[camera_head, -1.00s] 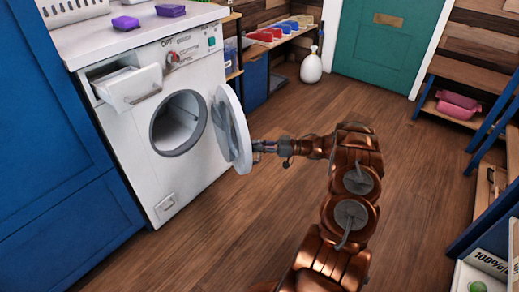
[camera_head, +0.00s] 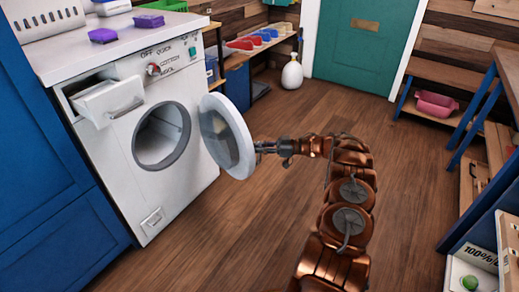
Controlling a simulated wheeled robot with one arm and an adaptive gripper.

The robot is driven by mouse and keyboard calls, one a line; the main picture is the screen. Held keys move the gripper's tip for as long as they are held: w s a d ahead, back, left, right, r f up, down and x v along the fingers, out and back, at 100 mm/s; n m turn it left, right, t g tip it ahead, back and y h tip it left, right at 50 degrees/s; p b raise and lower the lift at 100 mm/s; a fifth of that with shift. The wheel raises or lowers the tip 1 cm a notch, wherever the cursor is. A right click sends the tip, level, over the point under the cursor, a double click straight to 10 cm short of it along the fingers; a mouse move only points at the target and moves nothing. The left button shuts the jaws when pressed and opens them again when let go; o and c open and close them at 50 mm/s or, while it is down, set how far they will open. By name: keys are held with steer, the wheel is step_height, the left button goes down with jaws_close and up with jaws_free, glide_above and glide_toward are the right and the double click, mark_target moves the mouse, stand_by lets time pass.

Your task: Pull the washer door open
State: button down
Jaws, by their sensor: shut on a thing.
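The white washer (camera_head: 183,165) stands at the left with its round drum opening (camera_head: 161,136) uncovered. Its round door (camera_head: 243,140), white-rimmed with a dark glass middle, stands swung well out to the right of the opening. My gripper (camera_head: 262,147) is at the door's right edge, shut on it; the fingertips are small and partly hidden by the rim. My copper arm reaches to it from the lower right.
The washer's detergent drawer (camera_head: 112,102) is pulled out above the opening. Purple sponges (camera_head: 103,36) lie on the worktop. A blue cabinet (camera_head: 60,225) borders the washer at left. Shelving (camera_head: 478,165) stands at right. The wooden floor (camera_head: 225,245) before the washer is clear.

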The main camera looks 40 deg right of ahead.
steer(key=shift+s+d, duration=0.1)
steer(key=c, duration=1.4)
jaws_free()
steer(key=shift+c, duration=0.2)
steer(key=o, duration=0.3)
steer(key=v, duration=1.2)
steer(key=shift+c, duration=0.3)
